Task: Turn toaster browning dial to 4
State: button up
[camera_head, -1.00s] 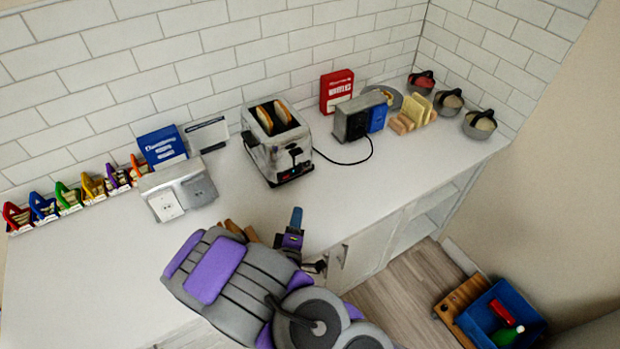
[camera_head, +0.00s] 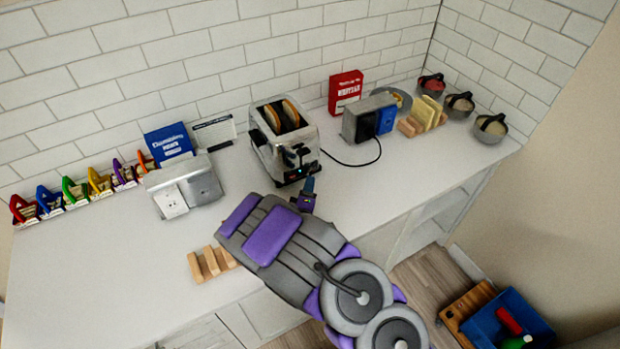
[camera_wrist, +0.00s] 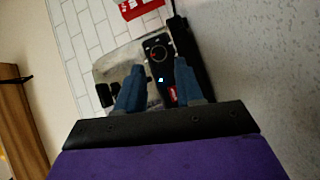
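The silver toaster (camera_head: 283,146) stands on the white counter with two slices of bread in its slots. Its black front panel faces my gripper (camera_head: 305,192), which is close in front of it. In the wrist view the toaster (camera_wrist: 118,72) lies ahead of my gripper (camera_wrist: 158,80), whose two blue fingers are apart with nothing between them. The browning dial (camera_wrist: 157,52) shows as a dark round knob with a reddish ring, beyond the fingertips and apart from them. A small light glows below it. The dial's number marks are too small to read.
A grey socket box (camera_head: 362,121) with a black cord stands right of the toaster. Another socket box (camera_head: 185,186) and a blue box (camera_head: 168,142) stand to the left. A wooden rack (camera_head: 211,263) lies left of my arm. Bare counter (camera_head: 110,265) lies at the left front.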

aim_at(311, 173)
jog(key=shift+w+d+f, duration=0.1)
jog(key=shift+w+f, duration=0.05)
jog(key=shift+w, duration=2.25)
grip_shut()
